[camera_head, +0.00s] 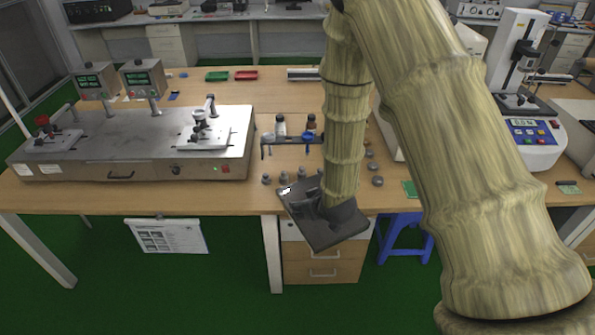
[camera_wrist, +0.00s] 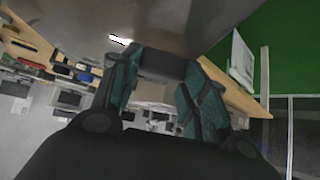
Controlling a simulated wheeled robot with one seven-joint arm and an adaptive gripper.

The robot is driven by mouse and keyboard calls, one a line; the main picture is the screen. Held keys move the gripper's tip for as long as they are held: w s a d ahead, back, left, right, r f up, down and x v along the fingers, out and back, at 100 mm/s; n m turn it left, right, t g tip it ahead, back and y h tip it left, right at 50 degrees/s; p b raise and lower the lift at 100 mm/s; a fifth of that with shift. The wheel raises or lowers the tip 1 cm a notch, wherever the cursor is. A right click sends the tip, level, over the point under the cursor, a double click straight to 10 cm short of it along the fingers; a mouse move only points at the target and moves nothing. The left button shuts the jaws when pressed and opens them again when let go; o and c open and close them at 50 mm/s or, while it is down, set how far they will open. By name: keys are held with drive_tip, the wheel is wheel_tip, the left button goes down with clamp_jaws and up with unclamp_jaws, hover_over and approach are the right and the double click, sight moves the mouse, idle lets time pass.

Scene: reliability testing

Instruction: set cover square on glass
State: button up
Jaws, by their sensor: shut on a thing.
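A dark grey flat square plate, which looks like the cover square (camera_head: 309,224), is at the end of my arm in the head view, tilted, over the table's front edge. It fills the top of the wrist view (camera_wrist: 190,18) as a smooth grey surface with a bright glint. My gripper (camera_wrist: 163,68) shows dark teal fingers in the wrist view, shut on the plate. In the head view the arm's end partly hides the gripper and the plate's right part. I cannot make out the glass with certainty in either view.
A metal test bench (camera_head: 130,140) with two small displays stands on the wooden table (camera_head: 80,195) at left. Small weights (camera_head: 377,181) and a dark stand with bottles (camera_head: 290,139) are near the arm. A force tester (camera_head: 520,75) is at right. A blue stool (camera_head: 405,238) stands below.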

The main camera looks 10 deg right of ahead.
drive_tip(key=s+f+m+h, duration=0.2)
drive_tip(key=s+f+m, duration=0.1)
drive_tip(key=s+f, duration=1.1)
drive_tip(key=shift+d+f, duration=0.25)
drive_tip(key=shift+s, duration=0.1)
